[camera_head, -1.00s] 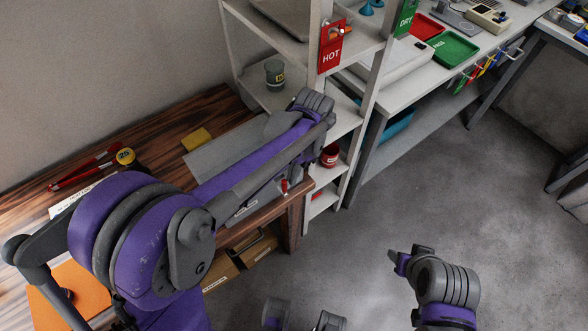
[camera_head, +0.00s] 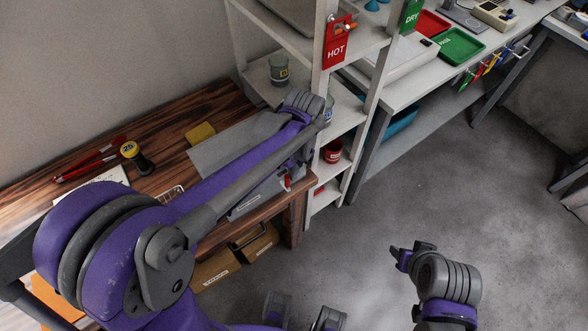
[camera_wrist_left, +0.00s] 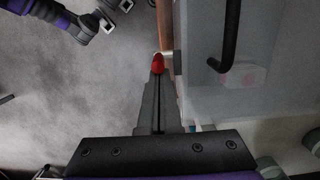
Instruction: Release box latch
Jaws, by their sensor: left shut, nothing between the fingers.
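The grey box (camera_head: 243,207) stands at the front right corner of the wooden bench, mostly hidden behind my left forearm. Its red-tipped latch (camera_head: 287,183) shows at its right end. In the left wrist view, the box's pale grey surface (camera_wrist_left: 200,95) carries a black handle (camera_wrist_left: 232,45), and the red latch tip (camera_wrist_left: 158,63) is at the ends of my left fingers. My left gripper (camera_wrist_left: 158,78) is shut and empty beside the box; contact with the latch is unclear. My right gripper (camera_head: 404,255) hangs over the floor, its finger opening unclear.
A white shelf rack (camera_head: 318,100) stands close to the right of the bench, with a red HOT tag (camera_head: 337,47) on its post. A yellow pad (camera_head: 201,133) and a tape measure (camera_head: 130,150) lie on the bench. Open floor is at right.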

